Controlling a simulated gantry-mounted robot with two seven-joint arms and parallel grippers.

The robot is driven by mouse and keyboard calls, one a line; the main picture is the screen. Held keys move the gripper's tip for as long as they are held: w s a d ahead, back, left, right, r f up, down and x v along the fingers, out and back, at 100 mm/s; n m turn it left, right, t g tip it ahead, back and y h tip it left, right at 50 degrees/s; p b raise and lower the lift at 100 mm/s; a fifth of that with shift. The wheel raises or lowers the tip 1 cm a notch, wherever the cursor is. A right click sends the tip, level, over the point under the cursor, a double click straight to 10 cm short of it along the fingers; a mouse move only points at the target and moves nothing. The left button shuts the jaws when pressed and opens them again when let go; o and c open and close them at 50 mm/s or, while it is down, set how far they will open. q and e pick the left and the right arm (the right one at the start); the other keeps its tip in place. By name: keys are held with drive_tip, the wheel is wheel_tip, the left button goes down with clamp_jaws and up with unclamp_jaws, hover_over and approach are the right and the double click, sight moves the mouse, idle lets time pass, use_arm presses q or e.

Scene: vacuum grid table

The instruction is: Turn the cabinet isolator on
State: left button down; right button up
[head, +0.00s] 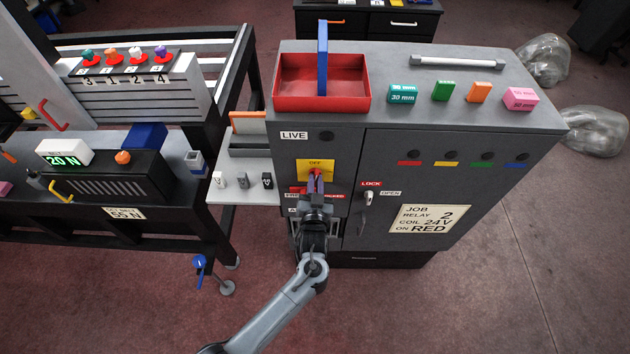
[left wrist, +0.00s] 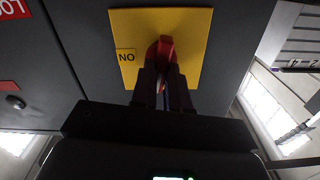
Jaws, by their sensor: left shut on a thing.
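The cabinet isolator is on the front of the grey cabinet (head: 500,100), a yellow plate (head: 303,166) with a red handle (head: 319,174). OFF is printed at the plate's top. In the left wrist view the yellow plate (left wrist: 193,62) shows upside down, with an ON label at its side and the red handle (left wrist: 166,46) at its middle. My left gripper (head: 316,187) is in front of the plate, shut on the red handle; its fingers (left wrist: 163,88) hide the handle's lower part. The handle looks close to upright. My right gripper is in neither view.
A LIVE label (head: 294,135) sits above the isolator. A LOCK/OPEN door latch (head: 368,197) is to its right, beside a job sign (head: 430,219). A red tray (head: 322,92) and coloured blocks stand on the cabinet top. A side shelf (head: 238,193) is on the left.

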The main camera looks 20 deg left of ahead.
use_arm(q)
drive_tip(key=m+p, duration=0.1)
drive_tip(key=m, duration=0.2)
drive_tip(key=shift+r+m+p, duration=0.1)
drive_tip(key=shift+m+p, duration=0.2)
drive_tip(key=shift+p, duration=0.05)
drive_tip(key=m+p, duration=0.1)
drive_tip(key=m, duration=0.3)
drive_tip(key=shift+d+m+p, duration=0.15)
drive_tip(key=shift+m+p, duration=0.15)
drive_tip(key=shift+p, duration=0.1)
drive_tip(key=shift+f+m+p, duration=0.2)
drive_tip(key=shift+m+p, duration=0.35)
drive_tip(key=shift+m, duration=1.3)
drive_tip(key=shift+f+m+p, duration=0.15)
drive_tip(key=shift+m+p, duration=0.4)
drive_tip(key=shift+m, duration=1.3)
drive_tip(key=shift+d, duration=0.1)
drive_tip(key=c, duration=1.1)
unclamp_jaws()
